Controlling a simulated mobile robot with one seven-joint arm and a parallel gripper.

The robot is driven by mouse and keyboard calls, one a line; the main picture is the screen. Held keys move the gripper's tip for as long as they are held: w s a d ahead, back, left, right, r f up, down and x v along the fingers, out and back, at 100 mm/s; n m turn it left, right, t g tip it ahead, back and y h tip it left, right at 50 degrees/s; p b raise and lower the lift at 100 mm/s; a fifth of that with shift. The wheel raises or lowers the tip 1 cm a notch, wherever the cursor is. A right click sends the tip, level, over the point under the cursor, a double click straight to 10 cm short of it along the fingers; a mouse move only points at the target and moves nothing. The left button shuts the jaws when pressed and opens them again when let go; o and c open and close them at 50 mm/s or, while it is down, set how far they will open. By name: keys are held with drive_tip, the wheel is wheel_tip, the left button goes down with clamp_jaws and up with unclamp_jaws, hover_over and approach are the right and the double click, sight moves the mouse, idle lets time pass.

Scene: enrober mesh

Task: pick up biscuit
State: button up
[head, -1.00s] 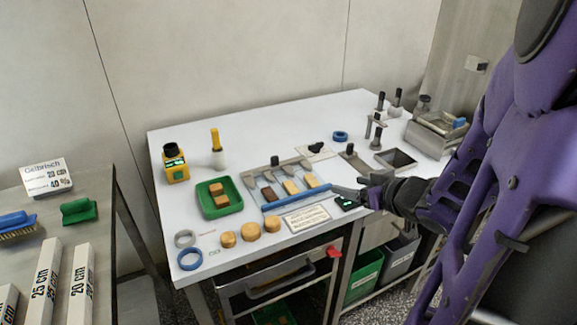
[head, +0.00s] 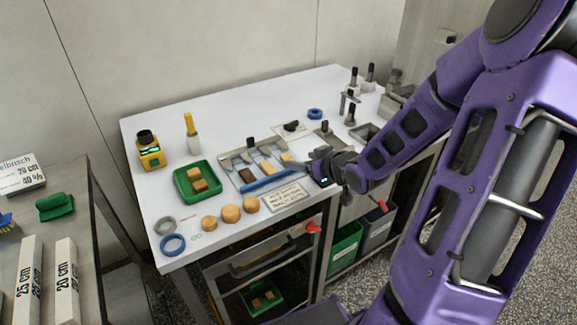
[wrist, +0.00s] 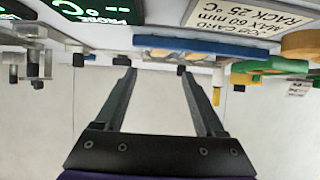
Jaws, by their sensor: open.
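Three round golden biscuits (head: 230,213) lie in a row on the white table near its front edge. Two brown blocks, perhaps biscuits, sit in a green tray (head: 183,197). One dark bar (head: 246,175) and two pale bars (head: 267,167) lie on a rack with a blue front bar (head: 266,182). My gripper (head: 297,165) is at the right end of the rack, near the rightmost pale bar and partly covering that end. In the wrist view my gripper (wrist: 152,69) is open, with nothing between its fingers; a round biscuit (wrist: 300,42) shows at the upper right.
A printed card (head: 286,197) lies in front of the rack. A yellow device (head: 151,155), a yellow-handled tool (head: 191,130) and rings (head: 173,244) stand or lie at the left. Metal tools (head: 350,110) stand at the back right.

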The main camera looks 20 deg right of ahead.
drive_tip(key=shift+x, duration=0.85)
drive_tip(key=w+f+b, duration=0.2)
drive_tip(key=w+f, duration=0.1)
drive_tip(key=shift+a, duration=0.3)
drive_tip(key=shift+w+f, duration=0.2)
drive_tip(key=shift+w, duration=0.35)
drive_tip(key=c, duration=1.1)
drive_tip(key=shift+r, duration=0.1)
